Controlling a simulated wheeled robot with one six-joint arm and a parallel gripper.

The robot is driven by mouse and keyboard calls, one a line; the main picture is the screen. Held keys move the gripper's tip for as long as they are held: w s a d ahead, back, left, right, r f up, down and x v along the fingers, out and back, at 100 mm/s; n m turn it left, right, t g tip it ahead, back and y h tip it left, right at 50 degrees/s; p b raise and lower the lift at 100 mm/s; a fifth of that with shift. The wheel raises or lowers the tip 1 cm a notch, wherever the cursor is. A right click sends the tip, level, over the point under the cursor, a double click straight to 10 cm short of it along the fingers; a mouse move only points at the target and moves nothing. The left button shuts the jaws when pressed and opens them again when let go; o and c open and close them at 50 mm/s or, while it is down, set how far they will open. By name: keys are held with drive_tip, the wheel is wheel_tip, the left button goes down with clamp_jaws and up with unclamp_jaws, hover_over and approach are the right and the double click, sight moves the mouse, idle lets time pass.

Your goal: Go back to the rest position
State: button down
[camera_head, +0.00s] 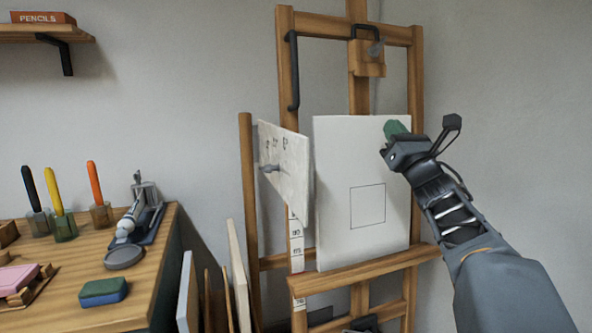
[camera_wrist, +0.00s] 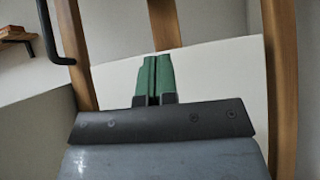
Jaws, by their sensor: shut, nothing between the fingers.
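My gripper (camera_head: 394,130) is in front of the upper right part of a white canvas (camera_head: 335,160) on a wooden easel (camera_head: 415,70). In the wrist view, its two green fingertips (camera_wrist: 154,76) are together, with nothing seen between them. The canvas has a thin square outline drawn on its lower middle; it also shows in the wrist view (camera_wrist: 215,75). I cannot tell whether the fingertips touch the canvas. My arm reaches in from the lower right.
A pale panel (camera_head: 285,165) with a knob stands left of the canvas. The wooden desk (camera_head: 150,270) at left holds several markers in cups, a green-blue block (camera_head: 103,292) and a round grey lid (camera_head: 124,257). Boards (camera_head: 238,275) lean beside the desk. A shelf (camera_head: 40,33) hangs upper left.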

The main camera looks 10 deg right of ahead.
drive_tip(key=s+a+f+n+g+h+p, duration=0.1)
drive_tip(key=s+a+f+n+g+p, duration=0.3)
drive_tip(key=s+n+g+p, duration=0.3)
drive_tip(key=s+a+f+n+g+h+p, duration=0.1)
drive_tip(key=s+a+f+n+g+p, duration=0.4)
drive_tip(key=n+p, duration=0.6)
drive_tip(key=s+a+f+n+g+h+p, duration=0.1)
drive_tip(key=s+a+f+n+g+p, duration=0.4)
drive_tip(key=n, duration=1.1)
drive_tip(key=s+g+p, duration=0.3)
drive_tip(key=s+g, duration=0.1)
drive_tip(key=s, duration=0.1)
drive_tip(key=shift+f+n+h+p, duration=0.25)
drive_tip(key=shift+n+h+p, duration=0.15)
